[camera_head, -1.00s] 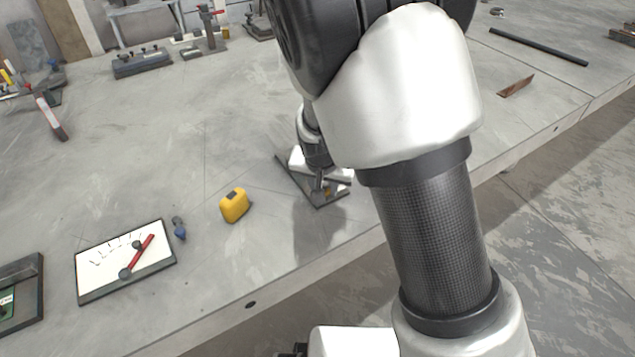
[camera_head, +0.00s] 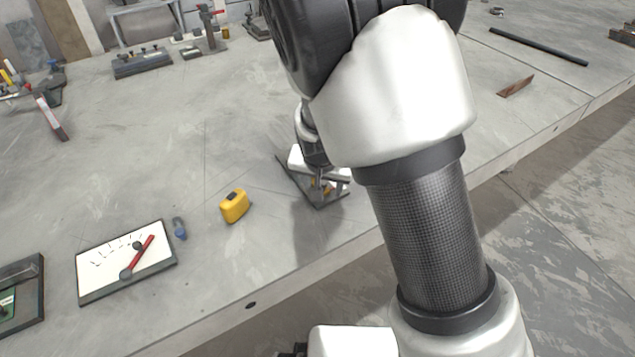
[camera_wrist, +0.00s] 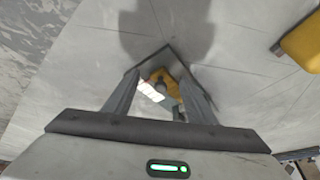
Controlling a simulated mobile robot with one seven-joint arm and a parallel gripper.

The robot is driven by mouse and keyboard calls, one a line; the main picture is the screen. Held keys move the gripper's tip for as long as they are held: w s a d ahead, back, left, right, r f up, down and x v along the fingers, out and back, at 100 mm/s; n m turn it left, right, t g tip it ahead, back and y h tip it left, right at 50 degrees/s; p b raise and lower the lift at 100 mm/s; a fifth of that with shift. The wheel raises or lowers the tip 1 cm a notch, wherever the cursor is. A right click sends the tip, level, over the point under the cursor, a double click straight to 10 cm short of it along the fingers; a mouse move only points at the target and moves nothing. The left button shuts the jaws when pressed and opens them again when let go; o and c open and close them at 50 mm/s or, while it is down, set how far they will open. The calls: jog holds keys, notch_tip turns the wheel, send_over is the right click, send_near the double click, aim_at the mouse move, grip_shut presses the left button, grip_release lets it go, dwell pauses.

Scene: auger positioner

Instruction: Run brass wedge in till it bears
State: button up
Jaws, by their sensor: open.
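The positioner is a dark plate (camera_head: 329,205) on the bench, with a white block (camera_head: 295,157) on it. A small brass-coloured piece, seemingly the wedge, shows beneath my gripper (camera_head: 319,181). My gripper is open, fingers pointing down over the plate. I cannot tell whether a finger touches the wedge, or whether the wedge bears on anything; the arm and fingers hide part of the fixture.
A yellow tape measure (camera_head: 234,206) stands left of the plate; it also shows in the wrist view (camera_wrist: 302,42). The bench's front edge is close to the plate.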

jog(key=shift+r+p, duration=2.25)
jog(key=shift+r, duration=0.65)
jog(key=shift+r, duration=0.25)
jog(key=s+d+r+n+t, duration=0.1)
jog(key=s+d+r, duration=0.7)
jog(key=s+r, duration=0.35)
jog(key=s+d+r+n, duration=0.1)
jog(key=s+d+r, duration=0.6)
jog(key=s+r, duration=0.45)
notch_tip(320, 180, up, 13)
jog(key=p, duration=1.2)
jog(key=shift+s+d+p, duration=0.15)
jog(key=shift+p, duration=0.2)
